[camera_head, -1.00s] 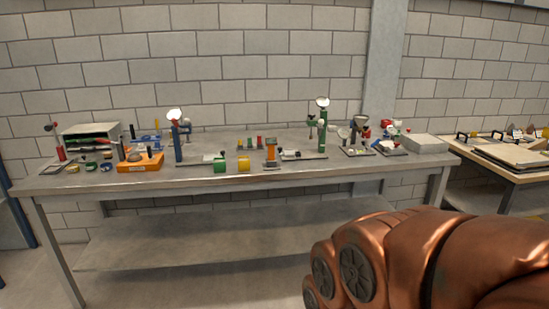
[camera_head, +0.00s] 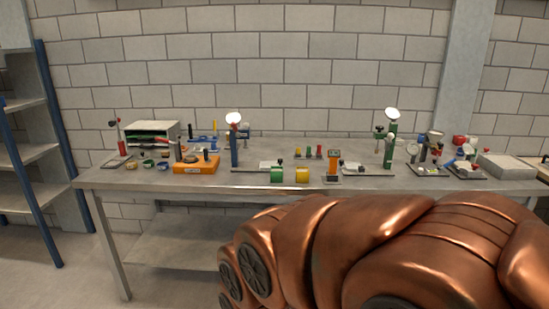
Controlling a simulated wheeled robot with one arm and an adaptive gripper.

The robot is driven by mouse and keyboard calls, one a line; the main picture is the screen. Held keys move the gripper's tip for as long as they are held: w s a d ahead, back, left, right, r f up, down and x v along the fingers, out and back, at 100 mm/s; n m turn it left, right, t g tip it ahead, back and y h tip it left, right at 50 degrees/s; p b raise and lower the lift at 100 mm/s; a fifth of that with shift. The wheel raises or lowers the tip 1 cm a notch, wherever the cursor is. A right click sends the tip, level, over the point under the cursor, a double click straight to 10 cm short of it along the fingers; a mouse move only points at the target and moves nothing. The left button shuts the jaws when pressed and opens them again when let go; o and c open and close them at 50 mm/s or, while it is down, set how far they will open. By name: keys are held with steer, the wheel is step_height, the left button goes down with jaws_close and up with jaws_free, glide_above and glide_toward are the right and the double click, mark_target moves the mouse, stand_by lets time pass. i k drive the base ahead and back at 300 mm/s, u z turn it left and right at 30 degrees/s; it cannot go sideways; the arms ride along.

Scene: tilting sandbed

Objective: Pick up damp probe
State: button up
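I cannot tell for sure which small item is the damp probe. An orange block (camera_head: 197,167) with dark upright pieces stands at the left of the metal workbench (camera_head: 140,180). A smaller orange upright device (camera_head: 333,165) stands near the middle front edge. A green cylinder (camera_head: 277,174) and a yellow cylinder (camera_head: 302,174) lie beside each other between them. My copper arm fills the lower right, in front of the bench. My gripper is not in view.
Tall stands, one blue (camera_head: 234,150) and one green (camera_head: 388,152), rise from the bench. A white-and-green tray unit (camera_head: 152,135) is at the back left. A grey box (camera_head: 507,166) is at the right end. A blue-framed shelf rack (camera_head: 45,110) stands left, with open floor before it.

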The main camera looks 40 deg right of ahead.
mark_target(334, 156)
steer(key=u, duration=0.2)
steer(key=i, duration=0.95)
steer(key=z, duration=0.45)
steer(key=i, duration=0.75)
steer(key=z, duration=1.2)
steer(key=i, duration=0.35)
steer(key=z, duration=0.3)
